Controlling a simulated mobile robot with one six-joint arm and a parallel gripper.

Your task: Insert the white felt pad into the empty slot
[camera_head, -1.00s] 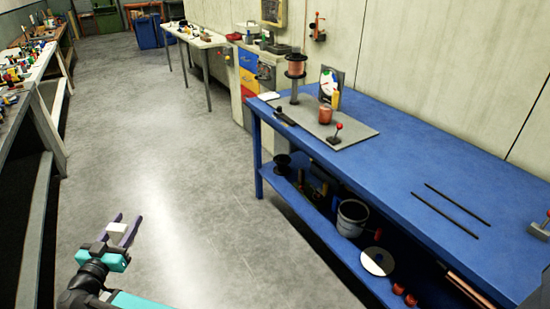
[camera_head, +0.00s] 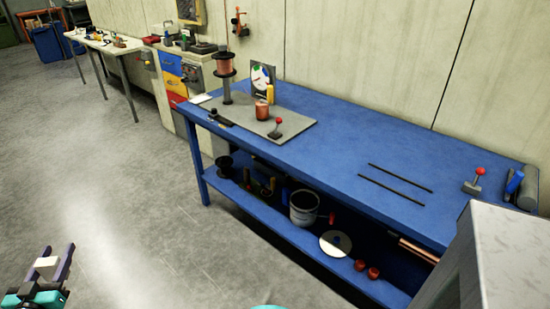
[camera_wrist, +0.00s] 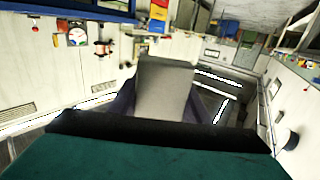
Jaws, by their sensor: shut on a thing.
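My gripper (camera_head: 50,266) is at the lower left in the head view, over the open floor and well away from the blue bench. It is shut on the white felt pad (camera_head: 46,262), a small pale block between its purple fingers. In the wrist view the pad (camera_wrist: 163,90) fills the middle, light grey-white and held between the fingers. I cannot make out an empty slot in either view.
The blue bench (camera_head: 330,135) runs along the wall, with a grey plate (camera_head: 285,128), a copper spool stand (camera_head: 226,80) and two black rods on top. Its lower shelf holds a bucket (camera_head: 303,207). A grey cabinet (camera_head: 510,235) stands at the lower right. The left floor is clear.

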